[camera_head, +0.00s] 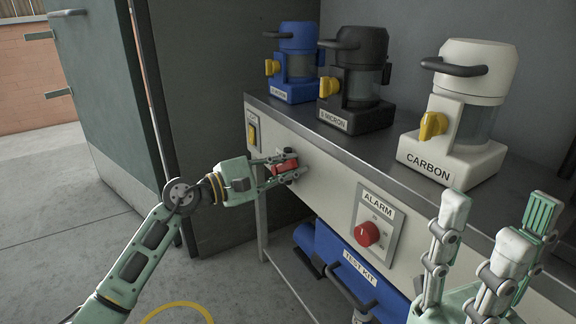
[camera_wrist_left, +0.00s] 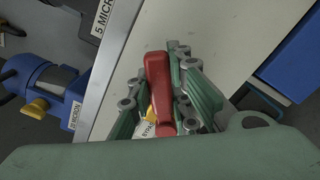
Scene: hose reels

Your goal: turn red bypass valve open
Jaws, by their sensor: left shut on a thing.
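The red bypass valve handle (camera_head: 285,167) sits on the white front panel of the bench, left of its middle. In the left wrist view the red handle (camera_wrist_left: 158,88) lies between the fingers, with a partly hidden white label below it. My left gripper (camera_head: 283,166) is shut on the handle; it also shows in the left wrist view (camera_wrist_left: 165,95). The valve's body and markings are mostly hidden by the fingers. My right gripper (camera_head: 490,245) is at the lower right of the head view, open with its fingers up and apart, away from the valve.
A red alarm knob (camera_head: 367,234) is on the same panel to the right. A yellow switch (camera_head: 252,132) is at the panel's left end. Blue, black and white CARBON filter housings (camera_head: 462,115) stand on the bench. A blue test kit case (camera_head: 345,275) is below. A green door (camera_head: 110,90) stands left.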

